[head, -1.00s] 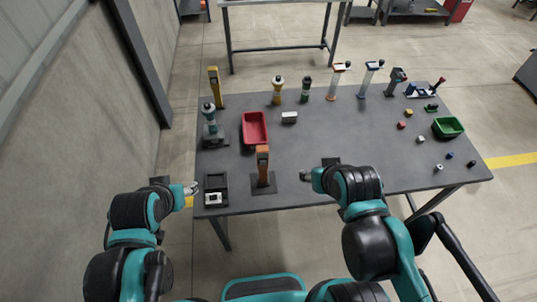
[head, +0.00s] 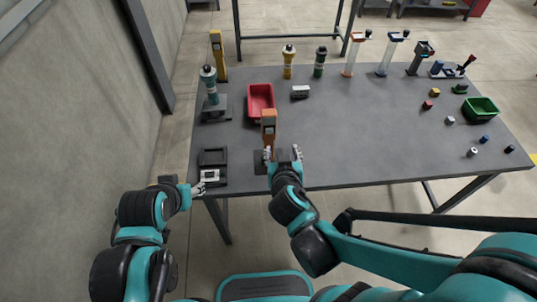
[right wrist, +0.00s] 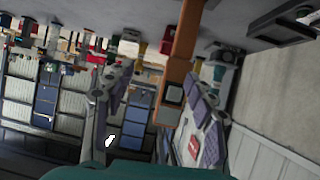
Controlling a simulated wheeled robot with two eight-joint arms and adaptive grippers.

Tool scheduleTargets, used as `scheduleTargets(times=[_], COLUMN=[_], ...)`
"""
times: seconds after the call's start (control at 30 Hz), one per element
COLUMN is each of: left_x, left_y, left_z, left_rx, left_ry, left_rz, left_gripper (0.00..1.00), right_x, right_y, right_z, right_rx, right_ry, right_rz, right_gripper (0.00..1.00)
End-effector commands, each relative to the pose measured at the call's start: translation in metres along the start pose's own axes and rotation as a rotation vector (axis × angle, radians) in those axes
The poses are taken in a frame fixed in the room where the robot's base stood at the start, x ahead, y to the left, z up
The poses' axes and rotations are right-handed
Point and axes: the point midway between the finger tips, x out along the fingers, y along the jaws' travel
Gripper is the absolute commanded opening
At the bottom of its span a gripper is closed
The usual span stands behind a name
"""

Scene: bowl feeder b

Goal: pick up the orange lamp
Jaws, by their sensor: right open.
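The orange lamp (head: 268,131) stands upright on a dark base near the front edge of the table, left of the middle. My right gripper (head: 282,155) is open in front of it. In the head view its left finger overlaps the lower part of the lamp. In the right wrist view the orange lamp (right wrist: 182,50) shows large, in line with the gap between the spread fingers of the right gripper (right wrist: 155,112). I cannot tell whether they touch. My left gripper (head: 197,189) is at the table's front left edge, too small to read its jaws.
A red bin (head: 261,89) stands behind the lamp. A black tray (head: 212,159) lies to its left, next to my left gripper. Several tall tools line the back, and a green bin (head: 481,107) is at the right. The table's (head: 380,145) middle right is clear.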

Motion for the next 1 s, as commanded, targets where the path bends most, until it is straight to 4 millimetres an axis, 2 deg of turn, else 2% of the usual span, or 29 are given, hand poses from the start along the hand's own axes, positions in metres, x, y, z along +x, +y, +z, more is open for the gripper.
scheduleTargets(times=[0.03,0.2,0.57,0.83,1.0], left_x=[0.017,0.029,0.039,0.054,0.054], left_y=[0.000,0.000,0.000,0.000,0.000], left_z=[0.012,0.020,0.027,0.038,0.038], left_rx=[0.000,0.000,0.000,0.000,0.000], left_ry=[0.000,0.000,0.000,0.000,0.000], left_rz=[0.000,0.000,0.000,0.000,0.000], left_gripper=[0.51,0.51,0.51,0.51,0.51], right_x=[0.011,0.017,0.048,0.087,0.093], right_y=[-0.014,-0.035,-0.037,-0.037,-0.038], right_z=[0.018,0.030,0.026,0.023,0.021], right_rx=[0.000,0.014,0.018,0.017,0.017], right_ry=[0.032,0.097,0.106,0.106,0.105], right_rz=[-0.021,-0.057,-0.059,-0.059,-0.060], right_gripper=[0.55,0.55,0.55,0.55,0.55])
